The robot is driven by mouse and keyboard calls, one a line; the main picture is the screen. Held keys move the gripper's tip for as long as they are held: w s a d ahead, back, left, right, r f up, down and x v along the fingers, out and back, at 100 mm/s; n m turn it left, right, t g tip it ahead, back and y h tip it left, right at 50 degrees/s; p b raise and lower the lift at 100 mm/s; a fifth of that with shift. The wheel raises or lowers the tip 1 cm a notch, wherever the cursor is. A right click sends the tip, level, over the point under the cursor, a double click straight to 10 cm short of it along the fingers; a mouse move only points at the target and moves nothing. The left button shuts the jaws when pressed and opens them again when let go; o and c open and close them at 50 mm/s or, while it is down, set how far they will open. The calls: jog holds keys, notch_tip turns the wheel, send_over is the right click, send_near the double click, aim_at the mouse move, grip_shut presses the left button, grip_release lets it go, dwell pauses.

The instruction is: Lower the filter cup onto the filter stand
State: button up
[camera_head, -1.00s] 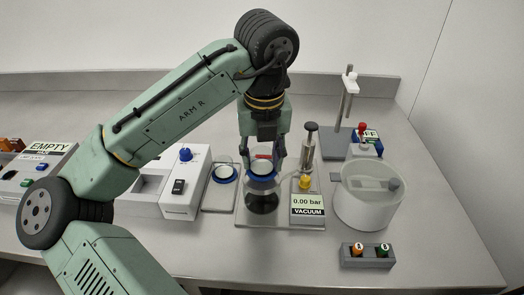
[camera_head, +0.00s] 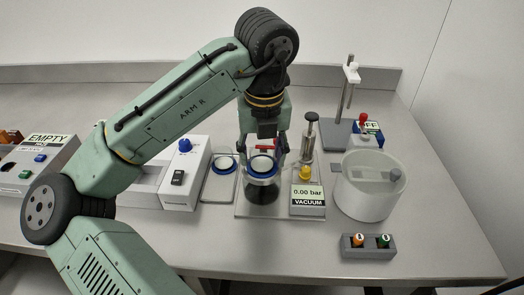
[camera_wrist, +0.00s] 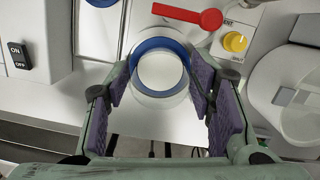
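The filter cup (camera_head: 262,168), clear with a blue ring and a pale round inside, sits upright over the filter stand (camera_head: 262,195), whose dark lower part shows beneath it. Whether the cup is fully seated is hard to tell. In the wrist view the cup (camera_wrist: 162,75) lies between and just beyond the fingertips. My gripper (camera_head: 262,152) is above the cup with its fingers spread to either side. In the wrist view its purple pads (camera_wrist: 160,88) stand wide apart, with no clear grip on the cup.
A red lever (camera_wrist: 187,16) and yellow knob (camera_wrist: 235,41) are close to the cup. The vacuum display (camera_head: 307,198) reads 0.00 bar. A clear round vessel (camera_head: 370,190) stands right. A second blue-ringed piece (camera_head: 224,164) lies left, by a white switch box (camera_head: 188,175).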

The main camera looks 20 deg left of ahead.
jog(key=shift+o, duration=1.2)
notch_tip(320, 180, up, 12)
jog(key=s, duration=0.1)
jog(key=shift+s+d, duration=0.35)
jog(key=shift+f, duration=0.1)
